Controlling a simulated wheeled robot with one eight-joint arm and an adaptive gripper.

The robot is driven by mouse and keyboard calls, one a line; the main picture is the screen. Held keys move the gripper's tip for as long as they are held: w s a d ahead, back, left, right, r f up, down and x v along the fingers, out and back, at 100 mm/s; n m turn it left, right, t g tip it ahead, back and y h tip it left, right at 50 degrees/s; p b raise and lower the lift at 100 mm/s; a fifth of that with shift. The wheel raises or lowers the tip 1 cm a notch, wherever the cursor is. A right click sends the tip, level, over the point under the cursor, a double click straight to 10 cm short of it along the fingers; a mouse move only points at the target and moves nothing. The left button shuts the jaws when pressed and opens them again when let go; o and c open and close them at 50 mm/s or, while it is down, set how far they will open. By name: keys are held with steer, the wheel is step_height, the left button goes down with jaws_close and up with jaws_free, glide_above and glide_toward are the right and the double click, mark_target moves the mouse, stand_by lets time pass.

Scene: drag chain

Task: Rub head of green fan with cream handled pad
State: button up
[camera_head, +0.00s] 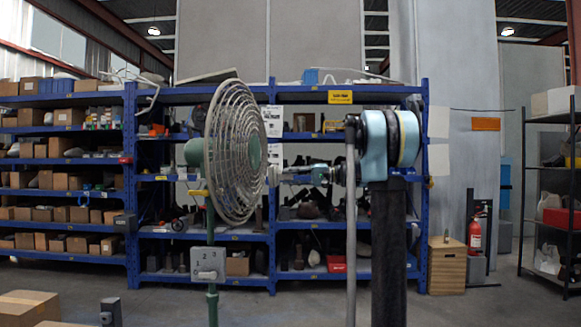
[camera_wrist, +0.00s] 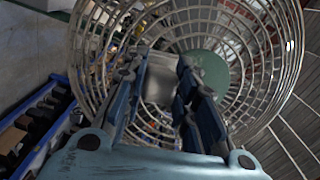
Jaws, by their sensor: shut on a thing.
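The green fan stands upright in the head view, with a round wire-cage head (camera_head: 236,150) on a green pole. Its cage fills much of the wrist view (camera_wrist: 245,45), with the round green centre (camera_wrist: 208,72) just right of my fingers. My gripper (camera_head: 283,173) is at the cage's right side in the head view. In the wrist view its blue fingers (camera_wrist: 163,72) are shut on a pale block, which appears to be the cream handled pad (camera_wrist: 159,80). The pad's far face is hidden, and I cannot tell whether it touches the cage.
A grey control box (camera_head: 208,263) sits on the fan's pole. Blue shelving (camera_head: 271,235) with boxes and parts stands behind. Cartons (camera_head: 28,305) are at the front left. A wooden cabinet (camera_head: 447,265) and red extinguisher (camera_head: 475,235) stand at the right.

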mark_target(273, 165)
steer(key=s+r+n+g, duration=0.1)
steer(key=s+r+g, duration=0.1)
steer(key=s+r, duration=0.3)
steer(key=w+a, duration=0.2)
steer(key=a, duration=0.3)
steer(key=shift+w+a+r, duration=0.25)
steer(key=shift+a+r, duration=0.05)
steer(key=shift+a, duration=0.05)
steer(key=shift+w+a, duration=0.2)
steer(key=shift+a, duration=0.7)
stand_by(0.8)
steer(key=shift+w, duration=0.1)
steer(key=shift+w+d, duration=0.25)
steer(key=shift+w, duration=0.7)
steer(key=shift+w+d, duration=0.25)
steer(key=shift+w, duration=0.65)
steer(key=shift+a, duration=0.1)
steer(key=shift+s+a, duration=0.3)
steer(key=shift+s, duration=0.7)
steer(key=shift+s+a, duration=0.25)
steer(key=shift+s, duration=0.7)
steer(key=shift+c, duration=0.3)
